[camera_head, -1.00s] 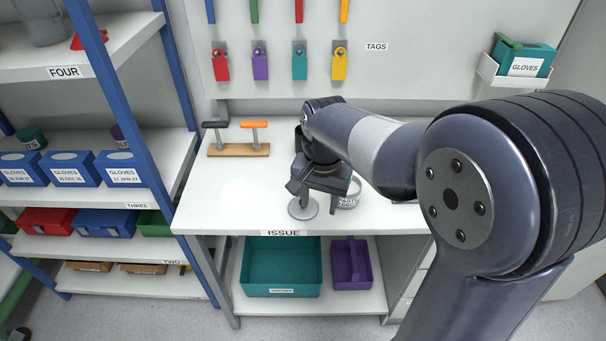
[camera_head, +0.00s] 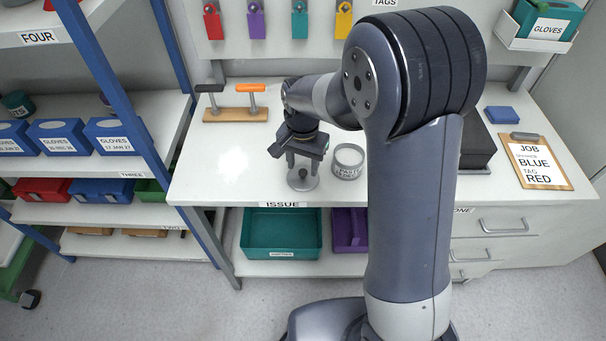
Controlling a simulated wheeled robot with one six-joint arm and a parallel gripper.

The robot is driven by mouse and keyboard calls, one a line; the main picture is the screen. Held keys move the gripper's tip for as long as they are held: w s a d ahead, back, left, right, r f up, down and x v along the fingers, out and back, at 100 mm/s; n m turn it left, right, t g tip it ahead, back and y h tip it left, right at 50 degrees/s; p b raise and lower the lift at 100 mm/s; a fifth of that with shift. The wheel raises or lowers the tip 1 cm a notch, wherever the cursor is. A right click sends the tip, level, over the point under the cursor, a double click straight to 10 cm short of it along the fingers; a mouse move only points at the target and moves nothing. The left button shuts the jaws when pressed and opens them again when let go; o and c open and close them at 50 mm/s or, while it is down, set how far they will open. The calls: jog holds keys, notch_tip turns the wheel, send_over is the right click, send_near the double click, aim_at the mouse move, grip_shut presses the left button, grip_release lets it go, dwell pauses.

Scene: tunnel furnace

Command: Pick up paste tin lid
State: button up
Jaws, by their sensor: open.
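The paste tin lid (camera_head: 302,183) is a round grey disc with an upright knob, lying on the white bench near its front edge. My gripper (camera_head: 303,166) is open and points down right over the lid. Its fingers appear on either side of the knob; whether they touch it cannot be told. The paste tin (camera_head: 348,170), a short grey cylinder with a white label, stands uncovered to the right of the lid, close to my gripper.
A wooden rack (camera_head: 236,115) with a black and an orange handle stands at the back left. A clipboard (camera_head: 537,163), a dark box (camera_head: 476,152) and a blue block (camera_head: 501,114) are on the right. The bench's left part (camera_head: 215,160) is clear.

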aim_at(303, 175)
jog(key=shift+f, duration=1.3)
jog(key=shift+c, duration=0.5)
grip_shut()
